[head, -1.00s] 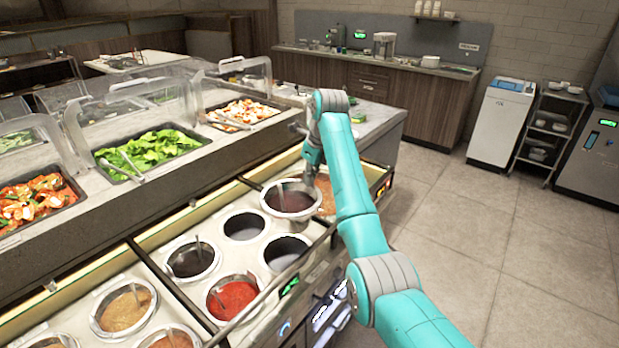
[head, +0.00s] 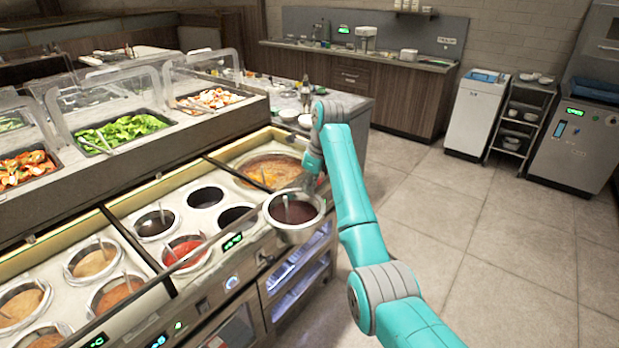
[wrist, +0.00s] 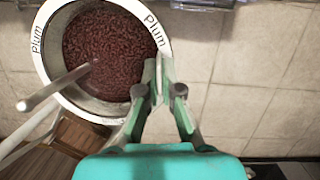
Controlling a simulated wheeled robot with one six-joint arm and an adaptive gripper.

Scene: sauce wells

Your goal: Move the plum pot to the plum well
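The plum pot (head: 280,226) is a steel pot of dark red-brown sauce with a spoon in it. In the wrist view its white rim (wrist: 150,28) reads "Plum". My gripper (wrist: 158,85) is shut on the pot's rim, with the fingers on either side of the wall. In the head view the pot hangs roughly upright at the counter's front edge, and my gripper (head: 318,182) is at its far right side. Two dark, empty-looking wells, a back one (head: 206,197) and a front one (head: 237,214), lie left of the pot. No well label is readable.
Several filled sauce pots, including a red one (head: 186,250), sit left of the dark wells. A large pan of orange-brown soup (head: 270,170) is behind the held pot. A salad bar with clear guards (head: 110,90) stands behind. Open tiled floor (head: 460,240) lies to the right.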

